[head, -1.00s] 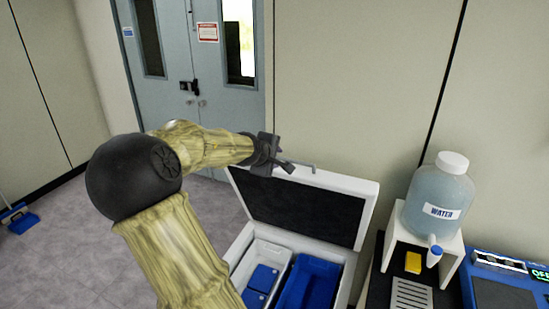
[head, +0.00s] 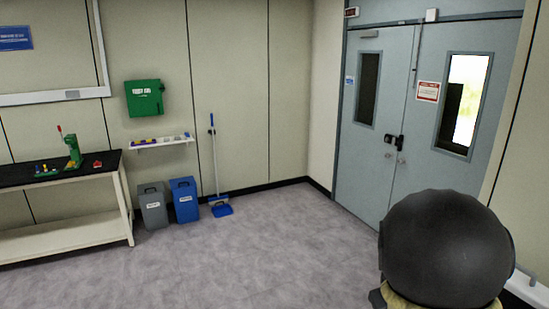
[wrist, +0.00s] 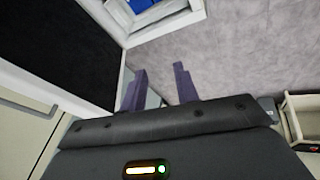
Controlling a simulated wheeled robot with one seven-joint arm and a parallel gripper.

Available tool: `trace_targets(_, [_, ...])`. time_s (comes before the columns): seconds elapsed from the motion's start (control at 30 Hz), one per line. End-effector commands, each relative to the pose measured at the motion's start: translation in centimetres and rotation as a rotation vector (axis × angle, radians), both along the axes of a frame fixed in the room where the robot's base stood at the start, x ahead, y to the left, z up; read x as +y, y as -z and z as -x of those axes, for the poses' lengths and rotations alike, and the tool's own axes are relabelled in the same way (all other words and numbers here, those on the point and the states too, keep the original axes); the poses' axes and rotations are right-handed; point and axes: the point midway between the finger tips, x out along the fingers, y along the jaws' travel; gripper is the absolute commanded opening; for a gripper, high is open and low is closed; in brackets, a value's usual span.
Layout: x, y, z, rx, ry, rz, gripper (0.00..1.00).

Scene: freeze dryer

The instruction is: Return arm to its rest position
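In the wrist view my gripper (wrist: 160,68) has its two dark purple fingers apart, with only floor and a bit of white edge seen between them. It is open and empty. My gripper is out of the head view. There only a black round joint of my arm (head: 447,248) shows at the lower right, in front of the double door.
In the wrist view a black lid panel (wrist: 50,50) is close on the left. A white chest holding something blue (wrist: 142,5) is at the top. In the head view grey floor (head: 270,250) is clear; a bench (head: 70,235) and bins (head: 185,200) stand left.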

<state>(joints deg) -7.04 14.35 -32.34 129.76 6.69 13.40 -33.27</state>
Motion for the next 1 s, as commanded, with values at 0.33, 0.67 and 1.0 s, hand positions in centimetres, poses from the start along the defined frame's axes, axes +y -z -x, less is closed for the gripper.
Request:
trace_targets(0.33, [14.4, 2.2, 7.0, 0.075, 0.025, -0.255, 0.31])
trace_targets(0.67, [17.6, 2.6, 10.2, 0.115, 0.042, -0.286, 0.31])
trace_targets(1.0, [17.6, 2.6, 10.1, 0.114, 0.041, -0.286, 0.31])
